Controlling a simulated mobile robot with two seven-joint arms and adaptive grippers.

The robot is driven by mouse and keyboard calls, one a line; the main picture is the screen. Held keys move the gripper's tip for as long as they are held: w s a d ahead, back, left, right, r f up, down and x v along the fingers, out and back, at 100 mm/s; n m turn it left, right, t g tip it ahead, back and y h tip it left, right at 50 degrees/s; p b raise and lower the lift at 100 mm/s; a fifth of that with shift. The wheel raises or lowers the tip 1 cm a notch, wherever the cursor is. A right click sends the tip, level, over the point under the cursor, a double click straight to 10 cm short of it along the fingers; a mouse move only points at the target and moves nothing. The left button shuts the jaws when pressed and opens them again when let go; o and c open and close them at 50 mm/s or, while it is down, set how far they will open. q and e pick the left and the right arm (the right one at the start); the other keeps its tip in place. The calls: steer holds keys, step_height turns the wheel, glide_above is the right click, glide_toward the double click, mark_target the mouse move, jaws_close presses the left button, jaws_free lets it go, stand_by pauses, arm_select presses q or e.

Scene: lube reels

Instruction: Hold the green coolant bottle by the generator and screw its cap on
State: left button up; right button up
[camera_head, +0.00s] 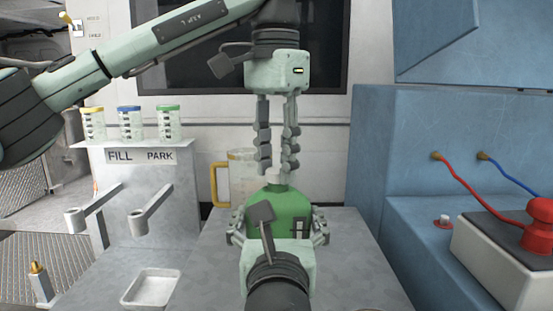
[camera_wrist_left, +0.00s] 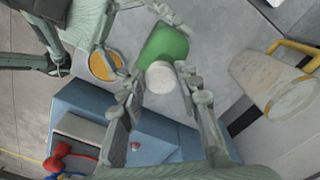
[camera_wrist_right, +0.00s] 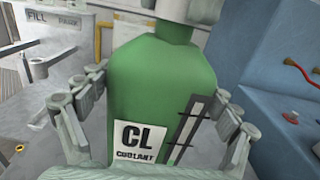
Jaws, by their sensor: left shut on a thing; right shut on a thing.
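The green coolant bottle (camera_head: 293,207) stands upright on the grey bench, its "CL COOLANT" label facing my right wrist view (camera_wrist_right: 150,90). My right gripper (camera_head: 279,232) is shut around the bottle body, a finger on each side. The white cap (camera_head: 278,178) sits at the top of the bottle, on its neck. My left gripper (camera_head: 278,165) comes down from above and is shut on the cap, which shows between its fingers in the left wrist view (camera_wrist_left: 160,77). Whether the threads are engaged is hidden.
A clear jug with a yellow handle (camera_head: 220,185) stands just behind. At left, a FILL/PARK stand (camera_head: 140,185) carries several lidded jars, with a shallow tray (camera_head: 151,288) in front. At right are a blue housing (camera_head: 410,150) and a box with a red clamp (camera_head: 537,225).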

arm_select(q)
steer(key=o, duration=0.7)
steer(key=shift+o, duration=0.2)
steer(key=shift+r, duration=2.3)
steer(key=shift+o, duration=0.2)
